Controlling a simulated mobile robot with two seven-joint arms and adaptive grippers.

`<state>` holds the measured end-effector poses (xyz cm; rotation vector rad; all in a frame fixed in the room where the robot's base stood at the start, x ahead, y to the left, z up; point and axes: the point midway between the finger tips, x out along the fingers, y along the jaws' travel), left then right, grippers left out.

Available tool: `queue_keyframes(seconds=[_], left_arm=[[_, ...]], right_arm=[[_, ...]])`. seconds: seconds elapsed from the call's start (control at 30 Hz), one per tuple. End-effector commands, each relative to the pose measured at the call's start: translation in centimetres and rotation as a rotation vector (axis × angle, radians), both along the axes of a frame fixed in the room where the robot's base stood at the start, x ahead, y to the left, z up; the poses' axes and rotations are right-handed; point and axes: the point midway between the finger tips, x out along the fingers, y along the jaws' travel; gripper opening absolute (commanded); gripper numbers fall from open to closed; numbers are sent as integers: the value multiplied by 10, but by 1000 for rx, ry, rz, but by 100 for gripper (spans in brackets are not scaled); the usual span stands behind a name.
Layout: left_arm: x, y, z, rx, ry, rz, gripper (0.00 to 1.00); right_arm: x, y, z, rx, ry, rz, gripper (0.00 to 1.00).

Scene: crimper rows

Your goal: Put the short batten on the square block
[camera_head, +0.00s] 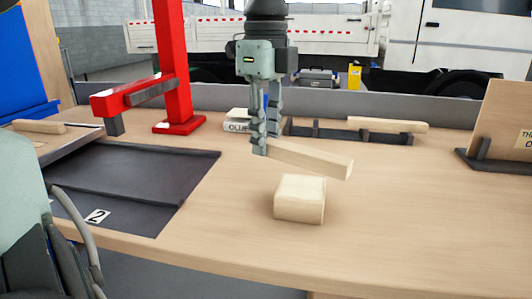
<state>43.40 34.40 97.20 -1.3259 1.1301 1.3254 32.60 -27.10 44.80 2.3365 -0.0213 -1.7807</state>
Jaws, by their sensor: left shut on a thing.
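My left gripper (259,143) points down near the middle of the view, shut on the left end of a short pale wooden batten (315,160). The batten sticks out to the right, its right end a little lower in the picture. The square block (299,199), pale wood, sits on the table (400,230) just below the batten in the picture. A gap of table shows between batten and block, so they are apart. The batten's exact height over the table is hard to tell. The block's top is bare. My right gripper is not in view.
Another batten (388,125) lies on a dark rack (335,134) behind. A red press (172,80) and a dark tray marked 2 (140,165) are at left, with another wooden piece (38,126). A board stands in a holder (490,160) at right. Table right of the block is clear.

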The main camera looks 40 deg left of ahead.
Motion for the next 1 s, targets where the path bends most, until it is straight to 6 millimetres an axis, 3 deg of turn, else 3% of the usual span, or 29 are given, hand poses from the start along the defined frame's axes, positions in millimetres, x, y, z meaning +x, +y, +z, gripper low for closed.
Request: queue_keyframes(seconds=[0.33, 0.83, 0.87, 1.0], left_arm=[[0, 0, -39, -1, 1, 1, 0], [1, 0, -43, 0, -2, 1, 0], [0, 0, -43, 0, -1, 1, 26], [0, 0, -43, 0, -1, 1, 43]], right_arm=[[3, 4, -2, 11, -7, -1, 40], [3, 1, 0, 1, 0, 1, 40], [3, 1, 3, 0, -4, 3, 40], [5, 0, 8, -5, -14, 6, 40]])
